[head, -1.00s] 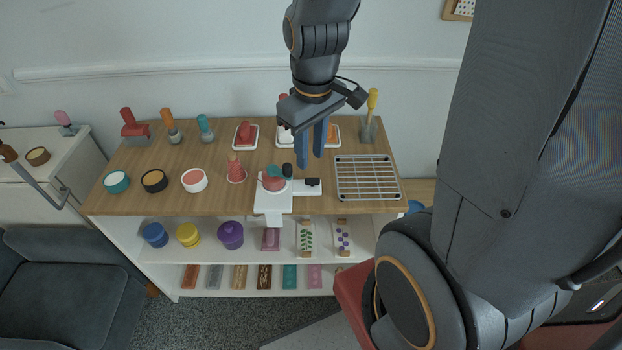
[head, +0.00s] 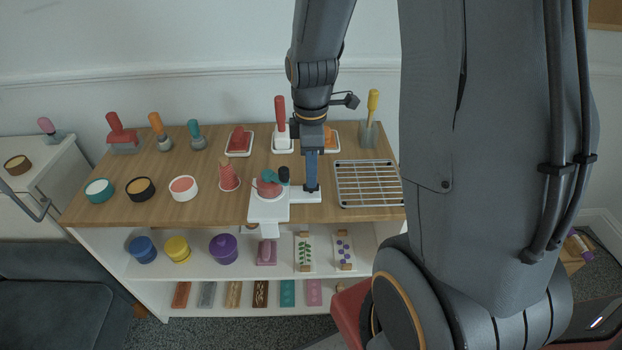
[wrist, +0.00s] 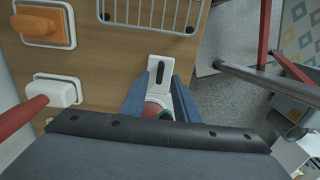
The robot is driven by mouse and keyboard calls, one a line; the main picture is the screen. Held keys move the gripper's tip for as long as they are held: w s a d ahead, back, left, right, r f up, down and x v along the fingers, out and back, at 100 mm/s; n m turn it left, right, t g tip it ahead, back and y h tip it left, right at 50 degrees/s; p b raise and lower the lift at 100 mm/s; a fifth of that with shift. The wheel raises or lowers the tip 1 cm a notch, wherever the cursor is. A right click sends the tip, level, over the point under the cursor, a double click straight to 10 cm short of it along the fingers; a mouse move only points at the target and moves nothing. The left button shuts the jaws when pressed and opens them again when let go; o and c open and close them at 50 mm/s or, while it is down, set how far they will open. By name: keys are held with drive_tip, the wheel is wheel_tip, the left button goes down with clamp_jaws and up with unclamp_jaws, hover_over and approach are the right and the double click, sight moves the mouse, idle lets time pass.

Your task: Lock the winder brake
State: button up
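The winder (head: 268,208) is a white device at the front of the wooden top, carrying a reddish round part, a teal part and a black knob (head: 284,174). A white arm (head: 300,194) reaches right from it, with a dark piece near its end. I cannot tell which part is the brake. My gripper (head: 311,186) points down over this arm and hides part of it. In the wrist view my gripper (wrist: 159,84) has its blue fingers apart, either side of the winder's white arm (wrist: 158,62) with its dark elongated piece. Contact cannot be told.
A wire rack (head: 368,184) lies just right of the winder. Trays with red and orange tools (head: 239,142) stand behind, with a yellow-handled tool (head: 372,105) at back right. Round tubs (head: 183,187) stand to the left. Shelves below hold pots and coloured bars.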

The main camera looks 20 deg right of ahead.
drive_tip(key=shift+f, duration=1.55)
clamp_jaws()
